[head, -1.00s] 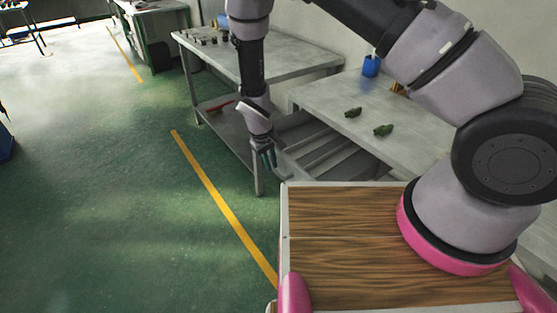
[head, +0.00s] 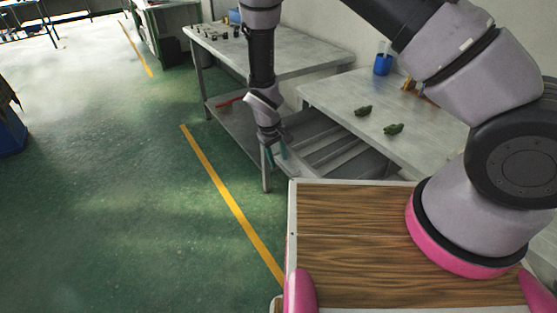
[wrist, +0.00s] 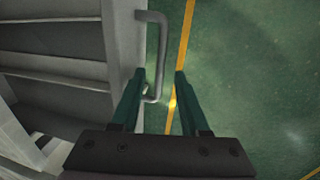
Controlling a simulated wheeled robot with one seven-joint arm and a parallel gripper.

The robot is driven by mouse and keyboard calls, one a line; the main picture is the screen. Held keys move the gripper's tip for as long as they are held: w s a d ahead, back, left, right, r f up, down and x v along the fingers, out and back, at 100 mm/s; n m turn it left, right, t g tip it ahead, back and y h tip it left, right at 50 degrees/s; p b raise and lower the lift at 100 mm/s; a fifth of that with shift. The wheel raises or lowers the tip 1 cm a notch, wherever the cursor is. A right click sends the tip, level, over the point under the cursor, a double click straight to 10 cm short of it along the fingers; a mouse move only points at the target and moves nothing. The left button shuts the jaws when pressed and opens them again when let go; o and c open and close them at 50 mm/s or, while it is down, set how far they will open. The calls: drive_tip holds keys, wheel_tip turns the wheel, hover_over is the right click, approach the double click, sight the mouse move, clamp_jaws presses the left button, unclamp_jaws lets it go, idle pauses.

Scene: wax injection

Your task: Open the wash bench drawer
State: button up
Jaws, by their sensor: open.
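The wash bench drawer (head: 330,150) stands out from under the bench (head: 405,122), showing its inside with several dividers. In the wrist view the drawer's inside (wrist: 50,68) is at the left, beside its grey front panel (wrist: 121,40). A grey bar handle (wrist: 162,45) projects from that panel. My gripper (head: 276,157) is at the drawer's front end in the head view. Its two green fingers (wrist: 159,75) are apart, with the lower part of the handle between them in the picture. I cannot tell whether a finger touches the handle.
Two small green objects (head: 363,111) and a blue cup (head: 382,65) stand on the bench. Another table (head: 285,50) with small dark parts is behind, with a lower shelf. The green floor (head: 110,180) with a yellow line (head: 222,190) is clear at the left.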

wheel_tip(320, 180, up, 9)
drive_tip(key=s+a, duration=0.1)
drive_tip(key=shift+a, duration=0.25)
drive_tip(key=shift+r, duration=0.15)
drive_tip(key=w+d+r+m+y, duration=0.1)
drive_tip(key=d+r+m, duration=0.1)
drive_tip(key=d+r, duration=0.5)
drive_tip(key=w+d+r+m+t+y, duration=0.1)
drive_tip(key=d+r+m, duration=0.15)
drive_tip(key=r, duration=0.85)
drive_tip(key=w+d+r+m+y, duration=0.1)
drive_tip(key=d+r, duration=0.4)
drive_tip(key=r, duration=0.4)
drive_tip(key=s+d+r+m+t, duration=0.5)
drive_tip(key=s+d+r+m, duration=0.1)
drive_tip(key=s+d+r, duration=0.9)
drive_tip(key=shift+s+d+r+y, duration=0.2)
drive_tip(key=shift+s+r+y, duration=0.15)
drive_tip(key=shift+s+y, duration=0.05)
